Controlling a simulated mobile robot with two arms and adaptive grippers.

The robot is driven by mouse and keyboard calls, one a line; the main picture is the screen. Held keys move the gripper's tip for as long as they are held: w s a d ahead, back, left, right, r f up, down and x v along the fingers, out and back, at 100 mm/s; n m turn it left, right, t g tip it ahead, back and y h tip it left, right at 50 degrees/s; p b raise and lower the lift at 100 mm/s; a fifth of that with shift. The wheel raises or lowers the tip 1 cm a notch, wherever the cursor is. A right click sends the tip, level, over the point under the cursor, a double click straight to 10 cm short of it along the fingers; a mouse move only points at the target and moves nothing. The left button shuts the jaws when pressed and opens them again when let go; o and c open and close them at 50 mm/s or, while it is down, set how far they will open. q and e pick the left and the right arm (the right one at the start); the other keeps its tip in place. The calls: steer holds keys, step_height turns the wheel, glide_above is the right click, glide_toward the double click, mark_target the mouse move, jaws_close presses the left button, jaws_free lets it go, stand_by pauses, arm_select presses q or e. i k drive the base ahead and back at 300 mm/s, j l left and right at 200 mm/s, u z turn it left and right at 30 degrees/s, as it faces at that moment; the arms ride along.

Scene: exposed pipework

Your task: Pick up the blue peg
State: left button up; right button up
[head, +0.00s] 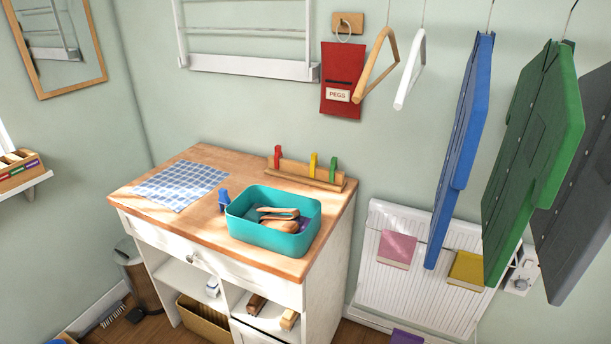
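A small blue peg (224,199) stands on the wooden top of a white cabinet (150,209), close to the left side of a teal tub (274,245). Whether it touches the tub is hard to tell. A red peg (278,157), a yellow peg (313,165) and a green peg (333,169) stand upright on a wooden rack (303,182) at the back of the top. Neither of my grippers is in view.
The tub holds several wooden pegs. A blue checked cloth (182,185) lies at the left of the top. Blue (461,140), green (533,150) and dark grey (580,190) garments hang at the right. A radiator (400,296) is below them.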

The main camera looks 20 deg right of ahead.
mark_target(223, 200)
steer(key=i+j, duration=0.25)
steer(key=j, duration=0.15)
steer(key=i+j+z, duration=0.1)
steer(key=j, duration=0.25)
steer(key=i+j, duration=0.3)
steer(key=j+z, duration=0.05)
steer(key=j, duration=0.05)
